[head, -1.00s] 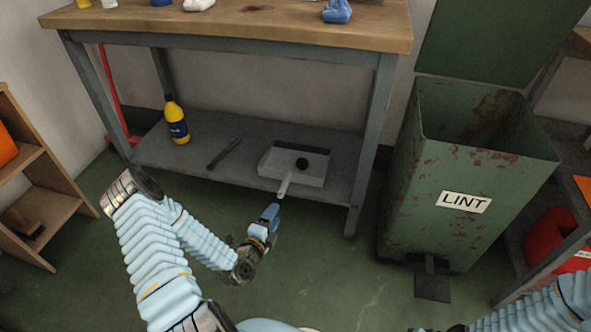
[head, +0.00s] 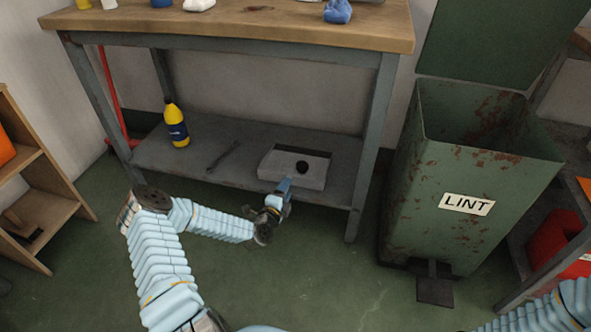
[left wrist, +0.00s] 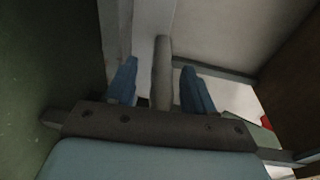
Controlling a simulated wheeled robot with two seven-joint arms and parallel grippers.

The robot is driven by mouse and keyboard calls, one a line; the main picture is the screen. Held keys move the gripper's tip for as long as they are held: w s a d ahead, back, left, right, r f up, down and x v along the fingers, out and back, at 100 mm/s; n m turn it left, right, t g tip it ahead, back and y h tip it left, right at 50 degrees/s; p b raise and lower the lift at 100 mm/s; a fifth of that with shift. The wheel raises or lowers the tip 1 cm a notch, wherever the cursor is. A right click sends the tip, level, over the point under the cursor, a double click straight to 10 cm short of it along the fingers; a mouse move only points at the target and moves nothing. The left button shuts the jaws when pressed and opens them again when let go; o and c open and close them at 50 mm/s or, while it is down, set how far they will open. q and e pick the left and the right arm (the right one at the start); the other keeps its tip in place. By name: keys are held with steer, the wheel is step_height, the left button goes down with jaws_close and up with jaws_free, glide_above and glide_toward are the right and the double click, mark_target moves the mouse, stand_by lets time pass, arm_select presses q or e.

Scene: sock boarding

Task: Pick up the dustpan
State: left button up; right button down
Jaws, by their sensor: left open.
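In the left wrist view, the dustpan handle (left wrist: 162,75) stands between the two blue fingers of the open left gripper (left wrist: 160,88), with a gap visible on either side. My right gripper is out of view; only part of my right arm shows at the bottom right.
The lower shelf (head: 225,135) also holds a yellow bottle (head: 176,125) and a thin dark tool (head: 223,156). The workbench top (head: 250,32) overhangs it. A green LINT bin (head: 455,180) stands at right, a wooden shelf unit (head: 45,212) at left.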

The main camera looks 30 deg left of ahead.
arm_select(q)
jaws_close()
stand_by(0.3)
